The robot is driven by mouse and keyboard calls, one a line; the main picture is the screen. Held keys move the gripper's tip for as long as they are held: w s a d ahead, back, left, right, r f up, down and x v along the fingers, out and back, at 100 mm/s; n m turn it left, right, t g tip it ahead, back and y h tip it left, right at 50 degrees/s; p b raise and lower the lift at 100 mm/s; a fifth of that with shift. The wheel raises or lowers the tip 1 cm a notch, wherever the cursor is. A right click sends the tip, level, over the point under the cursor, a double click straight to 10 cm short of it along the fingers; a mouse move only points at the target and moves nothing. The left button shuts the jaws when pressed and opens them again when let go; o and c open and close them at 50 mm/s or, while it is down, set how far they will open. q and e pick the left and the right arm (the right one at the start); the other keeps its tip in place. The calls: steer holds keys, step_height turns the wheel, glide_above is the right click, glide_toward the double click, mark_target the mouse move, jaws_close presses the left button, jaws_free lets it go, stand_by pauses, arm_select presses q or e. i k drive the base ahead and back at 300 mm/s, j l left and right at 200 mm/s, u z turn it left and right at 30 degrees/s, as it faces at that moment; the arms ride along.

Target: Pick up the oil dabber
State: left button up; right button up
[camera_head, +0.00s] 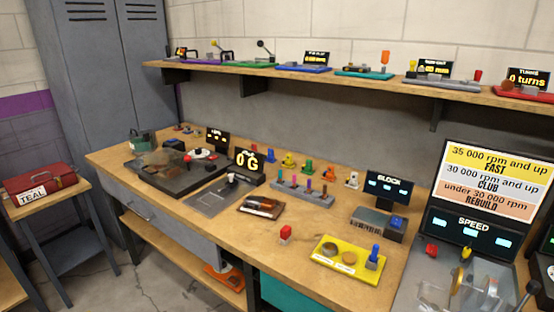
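No label marks the oil dabber. A likely candidate is the blue-handled upright tool (374,256) at the right end of the yellow tray (322,268) near the front of the workbench. Two small round items, one pale and one brown, lie in the tray to its left. Colored upright tools also stand in a grey rack (312,196) further back. Neither of my grippers is in view.
A speed station (470,235) stands at the right. A shelf (300,73) runs above.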

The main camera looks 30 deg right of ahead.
mark_target(376, 248)
steer(key=z, duration=1.7)
steer(key=u, duration=0.45)
steer(key=k, duration=0.05)
